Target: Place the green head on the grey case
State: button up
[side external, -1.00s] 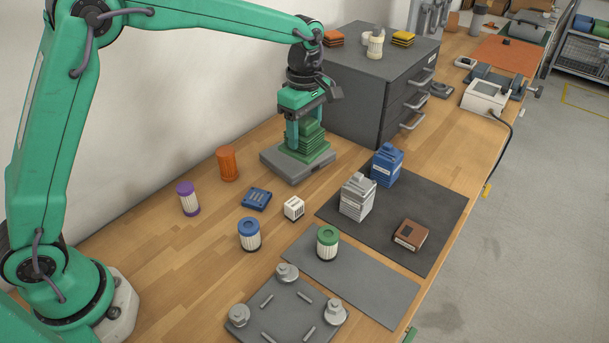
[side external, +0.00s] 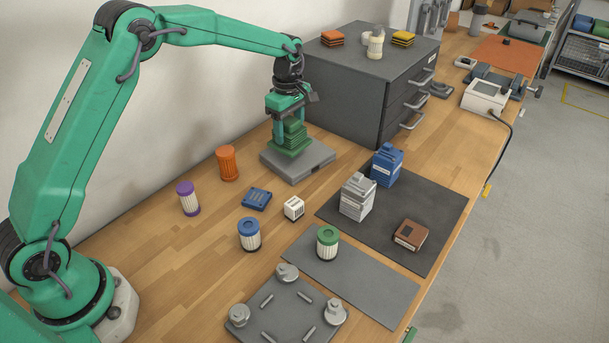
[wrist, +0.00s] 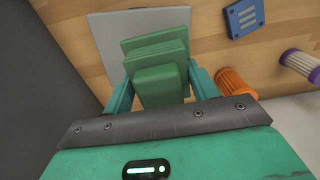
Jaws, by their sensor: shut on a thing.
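My gripper (side external: 289,118) is shut on the green head (side external: 294,138), a stepped, finned block. In the wrist view the green head (wrist: 158,80) sits between the two green fingers (wrist: 161,88). It appears upright and lifted, over the left part of a flat grey tray (side external: 310,164); the exact gap cannot be told. A light grey finned block (side external: 357,200), which looks like the grey case, stands on the dark mat to the right of my gripper. Its side facing the camera is clear.
A blue finned block (side external: 387,168) stands close behind the grey one, and a brown box (side external: 411,235) lies on the same dark mat (side external: 438,200). A dark drawer cabinet (side external: 365,85) rises behind my gripper. Several filters, including an orange one (side external: 227,165), stand nearby.

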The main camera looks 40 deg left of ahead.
aim_at(289, 120)
jog(key=shift+f, duration=1.95)
jog(key=shift+f, duration=0.15)
jog(key=o, duration=1.4)
notch_tip(289, 120, up, 12)
jog(key=shift+f, duration=0.2)
jog(key=shift+r, duration=0.3)
